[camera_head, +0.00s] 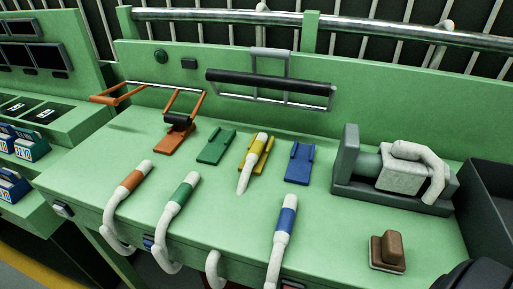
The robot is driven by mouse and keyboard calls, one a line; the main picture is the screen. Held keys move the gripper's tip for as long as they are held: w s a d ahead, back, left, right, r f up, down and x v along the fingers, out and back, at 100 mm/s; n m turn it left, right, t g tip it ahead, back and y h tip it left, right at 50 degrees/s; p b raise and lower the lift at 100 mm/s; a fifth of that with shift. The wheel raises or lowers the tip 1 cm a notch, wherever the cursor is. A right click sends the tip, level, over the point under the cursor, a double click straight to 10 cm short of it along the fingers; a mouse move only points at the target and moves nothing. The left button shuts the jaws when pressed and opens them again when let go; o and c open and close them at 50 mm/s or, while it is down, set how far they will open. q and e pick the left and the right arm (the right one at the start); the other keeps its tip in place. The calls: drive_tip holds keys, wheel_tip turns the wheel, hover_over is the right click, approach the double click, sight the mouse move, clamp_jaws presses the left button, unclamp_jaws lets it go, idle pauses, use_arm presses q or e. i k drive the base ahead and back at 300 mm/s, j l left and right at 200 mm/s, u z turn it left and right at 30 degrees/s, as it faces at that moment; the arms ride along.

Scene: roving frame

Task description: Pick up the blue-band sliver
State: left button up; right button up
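The blue-band sliver (277,255) is a white, rope-like strand with a blue band near its upper end. It lies at the front of the green bench, right of centre, with its tip pointing up the picture and its lower part running over the front edge out of the picture. An empty blue holder (298,164) sits on the bench behind it. Neither of my grippers shows in the head view.
Orange-band (132,181) and green-band (183,191) slivers hang over the front edge to the left. A yellow-band sliver (246,176) lies on a yellow holder. A grey machine (345,170) and brown block (388,250) stand right. A rail (270,85) runs behind.

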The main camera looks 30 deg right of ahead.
sight(283, 229)
drive_tip(key=l+z, duration=0.15)
drive_tip(key=z, duration=1)
drive_tip(key=k+l, duration=0.05)
